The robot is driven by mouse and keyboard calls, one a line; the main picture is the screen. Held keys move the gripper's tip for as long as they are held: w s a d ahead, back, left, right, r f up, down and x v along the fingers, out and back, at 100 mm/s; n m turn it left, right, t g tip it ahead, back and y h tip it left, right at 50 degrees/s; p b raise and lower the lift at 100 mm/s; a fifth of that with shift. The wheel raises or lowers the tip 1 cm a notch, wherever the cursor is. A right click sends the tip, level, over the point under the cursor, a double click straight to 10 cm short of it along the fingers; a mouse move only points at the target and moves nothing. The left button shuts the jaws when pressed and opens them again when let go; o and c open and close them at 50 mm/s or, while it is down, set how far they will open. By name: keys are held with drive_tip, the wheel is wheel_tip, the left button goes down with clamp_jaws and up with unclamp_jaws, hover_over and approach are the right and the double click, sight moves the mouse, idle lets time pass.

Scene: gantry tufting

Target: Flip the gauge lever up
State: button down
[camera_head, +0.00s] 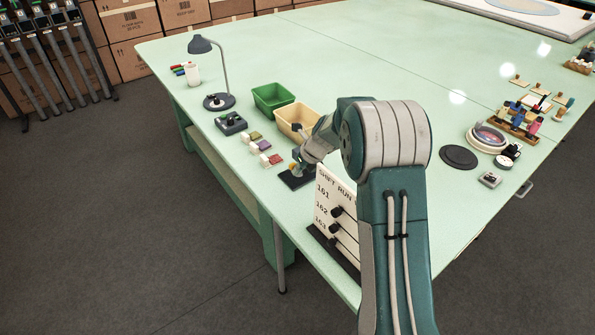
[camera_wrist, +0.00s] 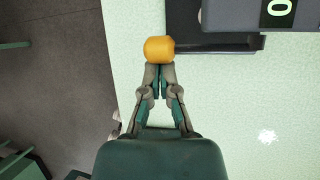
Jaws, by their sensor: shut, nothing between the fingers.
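An orange rounded knob (camera_wrist: 159,49), likely the lever's end, is at the left edge of this base. My gripper (camera_wrist: 159,68) is shut and empty, its fingertips right at the near side of the knob. I cannot tell whether they touch. In the head view the gauge's dark base (camera_head: 291,181) is on the table's left side, and my gripper (camera_head: 300,163) is over it, hiding most of the gauge.
A white board (camera_head: 323,197) with numbered rows and black knobs stands close by at the table's front edge. Small coloured blocks (camera_head: 265,145), a green bin (camera_head: 272,94), a tan bin (camera_head: 291,113) and a lamp (camera_head: 200,46) lie beyond. The table's middle is clear.

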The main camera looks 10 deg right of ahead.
drive_tip(key=shift+d+r+y, duration=0.1)
drive_tip(key=shift+r+y, duration=0.2)
drive_tip(key=shift+y, duration=0.2)
drive_tip(key=shift+w+d+r+m+g+y, duration=0.1)
drive_tip(key=shift+d+r+m+g+y, duration=0.15)
drive_tip(key=shift+r+y, duration=0.4)
drive_tip(key=shift+w+d+r+m+g+y, duration=0.15)
drive_tip(key=shift+r+m+g+y, duration=0.2)
drive_tip(key=shift+y, duration=0.55)
drive_tip(key=shift+w+d+r+m+g+y, duration=0.1)
drive_tip(key=shift+d+r+m+g+y, duration=0.15)
drive_tip(key=shift+r+y, duration=0.35)
drive_tip(key=shift+d+r+y, duration=0.1)
drive_tip(key=shift+d+y, duration=0.05)
drive_tip(key=shift+y, duration=0.5)
drive_tip(key=shift+w+d+r+g, duration=0.15)
drive_tip(key=shift+d+r+g, duration=0.1)
drive_tip(key=shift+d+r, duration=0.1)
drive_tip(key=shift+r, duration=0.85)
